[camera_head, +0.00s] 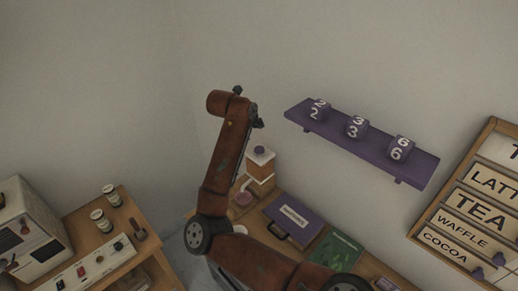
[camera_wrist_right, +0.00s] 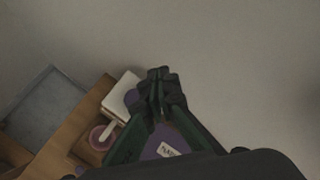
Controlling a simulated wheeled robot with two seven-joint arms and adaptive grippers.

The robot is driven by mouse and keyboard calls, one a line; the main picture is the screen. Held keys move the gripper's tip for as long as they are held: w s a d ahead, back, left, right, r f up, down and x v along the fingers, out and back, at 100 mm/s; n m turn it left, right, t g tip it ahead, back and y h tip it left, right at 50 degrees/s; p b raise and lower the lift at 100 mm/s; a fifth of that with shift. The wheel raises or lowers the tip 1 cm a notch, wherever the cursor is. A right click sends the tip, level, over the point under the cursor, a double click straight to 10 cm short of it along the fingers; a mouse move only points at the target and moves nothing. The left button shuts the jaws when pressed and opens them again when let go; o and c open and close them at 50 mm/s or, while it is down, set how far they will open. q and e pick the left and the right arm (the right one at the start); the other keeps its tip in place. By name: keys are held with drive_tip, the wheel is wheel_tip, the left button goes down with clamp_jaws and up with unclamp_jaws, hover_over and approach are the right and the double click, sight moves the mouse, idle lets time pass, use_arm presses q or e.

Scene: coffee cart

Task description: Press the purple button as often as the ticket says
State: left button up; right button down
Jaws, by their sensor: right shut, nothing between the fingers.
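A purple round button (camera_head: 260,149) sits on the white top of a wooden dispenser-like box (camera_head: 261,168) against the back wall. A purple patch that looks like the button (camera_wrist_right: 131,97) shows beside my right gripper's fingers in the right wrist view, partly hidden by them. My right gripper (camera_wrist_right: 158,78) is shut and empty; its fingers overlap the edge of the box in that view, and I cannot tell whether they touch it. In the head view my right arm stands left of the box, its fingers hardly showing. No ticket can be made out clearly. My left gripper is out of view.
A purple shelf (camera_head: 419,167) with number blocks hangs on the wall. A purple labelled case (camera_head: 308,225) and a green board (camera_head: 336,250) lie on the counter. A pinkish cup (camera_head: 243,198) is by the box. A menu board (camera_head: 470,215) hangs right.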

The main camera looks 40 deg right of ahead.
drive_tip(key=b, duration=0.5)
approach(261, 147)
drive_tip(key=d+f, duration=0.1)
drive_tip(key=w+d, duration=0.1)
drive_tip(key=d, duration=0.1)
drive_tip(key=d+f, duration=0.1)
drive_tip(key=d, duration=0.1)
drive_tip(key=shift+w+f, duration=0.3)
drive_tip(key=shift+f, duration=0.05)
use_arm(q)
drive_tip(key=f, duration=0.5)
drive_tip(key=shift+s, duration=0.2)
use_arm(e)
drive_tip(key=shift+f, duration=0.1)
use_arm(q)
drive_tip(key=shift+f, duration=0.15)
use_arm(e)
drive_tip(key=shift+f, duration=0.45)
